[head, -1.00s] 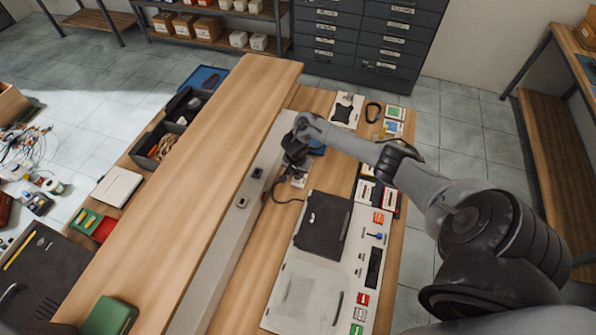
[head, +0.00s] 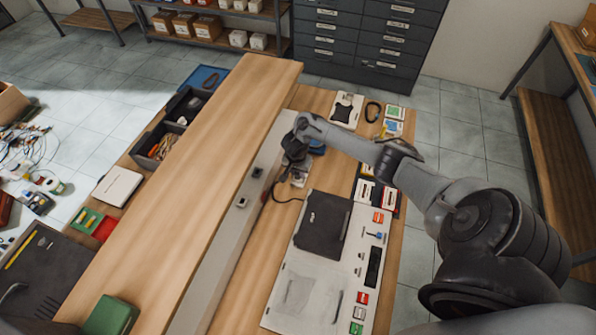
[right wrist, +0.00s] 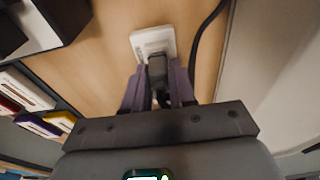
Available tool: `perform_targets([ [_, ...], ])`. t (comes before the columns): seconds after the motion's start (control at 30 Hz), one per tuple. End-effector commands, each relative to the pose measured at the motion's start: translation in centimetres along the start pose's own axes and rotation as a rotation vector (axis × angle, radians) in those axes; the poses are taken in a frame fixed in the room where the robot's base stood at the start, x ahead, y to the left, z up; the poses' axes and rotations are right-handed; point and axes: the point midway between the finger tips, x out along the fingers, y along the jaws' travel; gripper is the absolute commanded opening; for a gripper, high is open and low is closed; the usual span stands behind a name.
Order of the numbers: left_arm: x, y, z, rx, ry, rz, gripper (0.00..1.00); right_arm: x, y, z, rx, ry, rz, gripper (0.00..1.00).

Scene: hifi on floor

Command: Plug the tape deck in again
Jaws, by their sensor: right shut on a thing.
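The tape deck (head: 357,232) is a pale unit with a dark lid, lying on the wooden bench. My right gripper (head: 284,172) is low over the bench, left of the deck's far end. In the right wrist view, its purple-grey fingers (right wrist: 159,92) are shut on a black plug (right wrist: 158,70). The plug's front is at a white block (right wrist: 151,40); I cannot tell whether it is inserted. A white block (head: 299,180) also shows beside the gripper in the head view. A black cable (head: 286,201) curves toward the deck. My left gripper is not in view.
A raised wooden shelf (head: 215,150) runs left of the gripper, with a grey panel carrying two dark sockets (head: 257,172) beside it. Cassettes and small boxes (head: 394,112) lie at the bench's right. A green box (head: 110,316) stands at the near left.

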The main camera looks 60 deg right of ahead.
Motion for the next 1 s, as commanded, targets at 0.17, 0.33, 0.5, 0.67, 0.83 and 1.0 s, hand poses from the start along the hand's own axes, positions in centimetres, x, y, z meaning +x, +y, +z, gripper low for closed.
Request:
perform_targets([
  [0.17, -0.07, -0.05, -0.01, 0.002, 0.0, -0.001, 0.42, -0.03, -0.01, -0.01, 0.0, 0.0, 0.0, 0.0],
  [0.33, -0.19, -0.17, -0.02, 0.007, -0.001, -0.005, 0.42, -0.02, -0.01, -0.01, 0.001, 0.0, 0.0, 0.0],
  [0.5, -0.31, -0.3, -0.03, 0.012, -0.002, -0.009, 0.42, -0.01, 0.0, -0.01, 0.001, 0.0, 0.0, 0.0],
  [0.67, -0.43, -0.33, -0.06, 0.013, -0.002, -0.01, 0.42, 0.01, 0.0, 0.0, 0.0, 0.0, 0.0, 0.0],
  [0.83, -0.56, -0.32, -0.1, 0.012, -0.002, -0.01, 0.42, 0.02, 0.0, 0.01, -0.001, 0.0, 0.0, 0.0],
  [1.0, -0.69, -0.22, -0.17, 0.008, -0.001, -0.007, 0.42, 0.04, -0.01, 0.01, 0.0, 0.0, 0.0, 0.0],
])
